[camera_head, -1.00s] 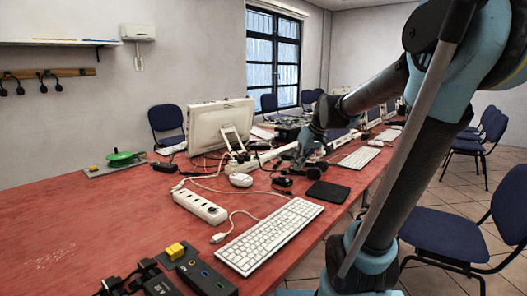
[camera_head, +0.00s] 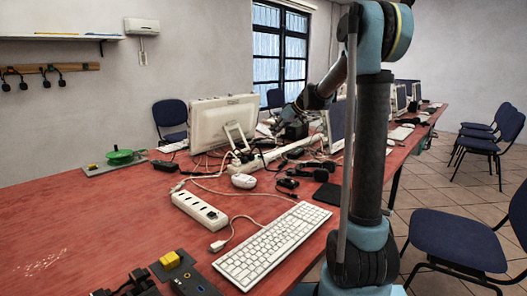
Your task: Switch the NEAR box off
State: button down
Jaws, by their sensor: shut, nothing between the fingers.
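A dark box (camera_head: 190,276) with a yellow block (camera_head: 170,259) at its back end lies at the front edge of the red table; its lower part is cut off by the picture edge. A white power strip (camera_head: 199,209) lies behind it, with a cable running from it. I cannot tell which of these the task calls the NEAR box, nor any switch's position. My gripper (camera_head: 281,127) is shut and empty, held above the far part of the table near the monitor, well away from both.
A monitor (camera_head: 223,123), tangled cables and a longer white strip (camera_head: 278,155) crowd the middle. The left tabletop is clear.

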jog(key=shift+d, duration=0.15)
jog(key=shift+w+f, duration=0.1)
send_over(261, 156)
jog(key=w, duration=0.1)
jog(key=f, duration=0.4)
jog(key=d+f, duration=0.1)
jog(key=f, duration=0.2)
jog(key=shift+w+f, duration=0.1)
jog(key=shift+s+a+f, duration=0.1)
jog(key=shift+s+f, duration=0.05)
jog(key=shift+f, duration=0.75)
jog(key=shift+s+f, duration=0.15)
jog(key=shift+f, duration=0.75)
